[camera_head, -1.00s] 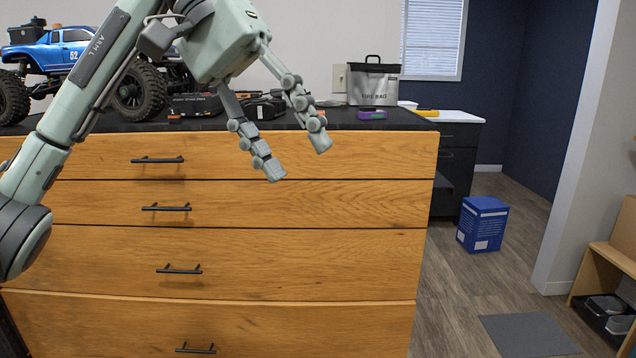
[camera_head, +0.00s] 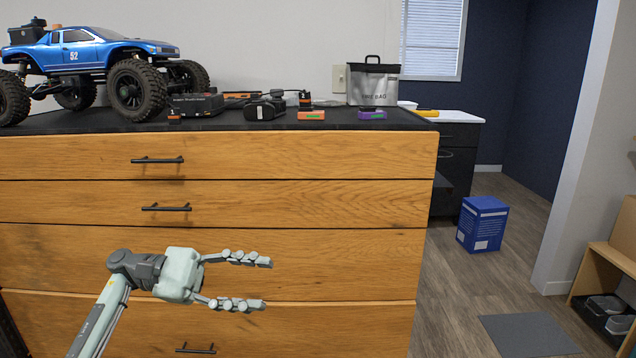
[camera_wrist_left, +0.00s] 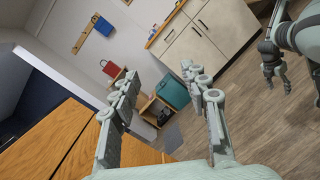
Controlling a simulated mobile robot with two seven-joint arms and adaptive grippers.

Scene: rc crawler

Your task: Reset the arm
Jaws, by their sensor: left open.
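My left gripper (camera_head: 265,284) is open and empty in front of the lower drawers of the wooden dresser (camera_head: 300,265), its fingers pointing right in the head view. In the left wrist view its two fingers (camera_wrist_left: 160,85) stand apart with nothing between them. My right gripper (camera_wrist_left: 273,76) shows small at the upper right of the left wrist view, hanging above the floor. I cannot tell whether it is open or shut. It is not in the head view.
On the black dresser top stand a blue RC truck (camera_head: 100,62), a black box (camera_head: 197,104), an orange item (camera_head: 311,115), a purple item (camera_head: 372,114) and a silver bag (camera_head: 374,84). A blue box (camera_head: 483,224) stands on the floor. The floor right of the dresser is mostly clear.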

